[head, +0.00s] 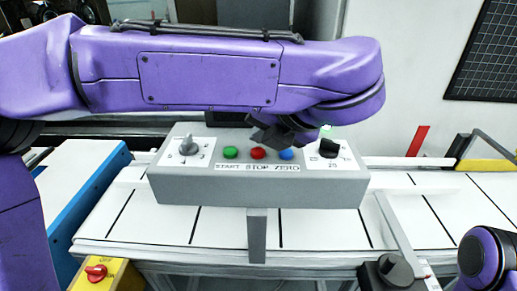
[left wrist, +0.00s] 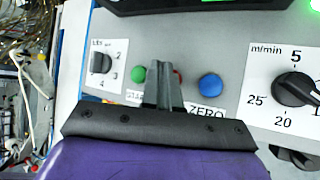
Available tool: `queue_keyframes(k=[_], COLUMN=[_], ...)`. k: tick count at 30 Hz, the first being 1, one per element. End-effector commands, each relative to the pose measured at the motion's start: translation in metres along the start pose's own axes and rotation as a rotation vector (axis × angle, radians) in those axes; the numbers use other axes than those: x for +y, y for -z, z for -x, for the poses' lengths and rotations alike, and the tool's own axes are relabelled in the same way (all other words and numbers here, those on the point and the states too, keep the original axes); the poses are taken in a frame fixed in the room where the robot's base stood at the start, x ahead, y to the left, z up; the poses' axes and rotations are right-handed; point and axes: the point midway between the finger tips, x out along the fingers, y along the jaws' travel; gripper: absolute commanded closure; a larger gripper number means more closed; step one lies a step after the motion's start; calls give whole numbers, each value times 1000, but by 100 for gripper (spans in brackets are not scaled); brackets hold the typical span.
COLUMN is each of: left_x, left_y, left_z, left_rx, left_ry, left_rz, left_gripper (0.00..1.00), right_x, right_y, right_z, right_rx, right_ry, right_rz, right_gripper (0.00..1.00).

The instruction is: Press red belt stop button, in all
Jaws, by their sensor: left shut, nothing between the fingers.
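The red button (head: 258,153) labelled STOP sits on a grey control box (head: 180,185), between a green START button (head: 230,152) and a blue ZERO button (head: 287,154). My left gripper (head: 271,141) is shut and empty, pointing at the panel close above the red button. In the left wrist view, the shut fingertips (left wrist: 162,72) cover most of the red button (left wrist: 178,76), and only its right edge shows. I cannot tell whether the fingertips touch it. Part of my right arm shows at the lower right, but its gripper is not seen.
The box stands over a white belt (head: 225,225). A red knob (head: 96,271) sits on a yellow box at the lower left. A black knob (head: 390,268) stands near the front right.

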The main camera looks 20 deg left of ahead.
Motion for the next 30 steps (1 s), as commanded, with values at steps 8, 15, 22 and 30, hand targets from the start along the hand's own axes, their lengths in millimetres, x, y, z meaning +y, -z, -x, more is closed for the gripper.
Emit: queue_keyframes(k=[8, 15, 22, 30], left_x=[0, -2, -4, -4], left_y=[0, 2, 5, 4], left_z=[0, -3, -6, -6], left_rx=[0, 0, 0, 0], left_ry=[0, 0, 0, 0], left_rz=[0, 0, 0, 0], left_gripper=[100, 100, 100, 100], right_x=[0, 0, -1, -1], right_y=[0, -1, -3, -3], right_z=[0, -3, -7, -7], right_rx=[0, 0, 0, 0], right_ry=[0, 0, 0, 0], right_rz=[0, 0, 0, 0], right_gripper=[57, 57, 57, 57])
